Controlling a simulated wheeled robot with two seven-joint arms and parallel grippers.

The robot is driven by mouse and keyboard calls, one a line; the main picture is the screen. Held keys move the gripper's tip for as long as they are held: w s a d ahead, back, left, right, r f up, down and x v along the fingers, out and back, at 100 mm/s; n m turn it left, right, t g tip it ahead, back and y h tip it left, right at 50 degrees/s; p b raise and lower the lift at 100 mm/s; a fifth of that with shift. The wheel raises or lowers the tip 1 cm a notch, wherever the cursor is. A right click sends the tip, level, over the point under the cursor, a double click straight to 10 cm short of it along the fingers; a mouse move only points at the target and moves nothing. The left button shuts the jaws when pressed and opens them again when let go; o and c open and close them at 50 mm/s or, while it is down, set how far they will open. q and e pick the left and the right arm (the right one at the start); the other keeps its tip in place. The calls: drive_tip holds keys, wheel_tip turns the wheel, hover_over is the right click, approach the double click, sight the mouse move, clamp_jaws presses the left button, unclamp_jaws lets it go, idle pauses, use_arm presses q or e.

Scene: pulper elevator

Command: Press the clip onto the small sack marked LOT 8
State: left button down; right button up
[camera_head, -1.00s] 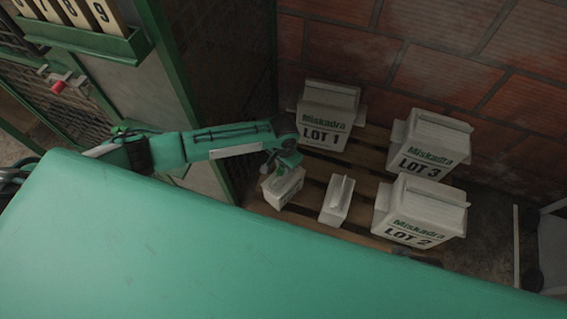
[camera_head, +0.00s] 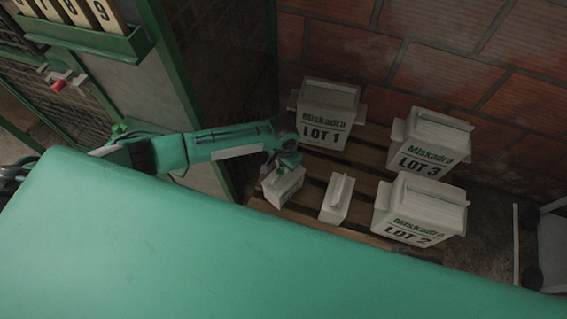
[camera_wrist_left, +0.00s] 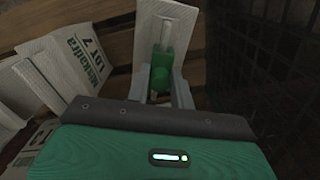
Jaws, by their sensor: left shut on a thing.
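My left gripper (camera_head: 287,161) is at the top of the left small white sack (camera_head: 284,190) on the pallet. In the left wrist view the gripper (camera_wrist_left: 161,82) is shut on a small green clip (camera_wrist_left: 161,66). The clip overlaps the raised pale top flap of this sack (camera_wrist_left: 168,14); I cannot tell whether it grips the flap. No lot mark shows on this sack. A second small sack (camera_head: 337,201) stands to its right. A sack marked LOT 7 (camera_wrist_left: 83,62) shows at left in the wrist view. My right gripper is out of view.
Large sacks marked LOT 1 (camera_head: 326,116), LOT 3 (camera_head: 431,143) and LOT 2 (camera_head: 420,211) stand on the wooden pallet (camera_head: 371,153) by the brick wall. A green mesh cage (camera_head: 228,80) is close on the left. A numbered rack (camera_head: 75,20) is at upper left.

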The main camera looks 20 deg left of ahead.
use_arm(q)
drive_tip(key=c, duration=0.7)
unclamp_jaws()
drive_tip(key=shift+o, duration=0.2)
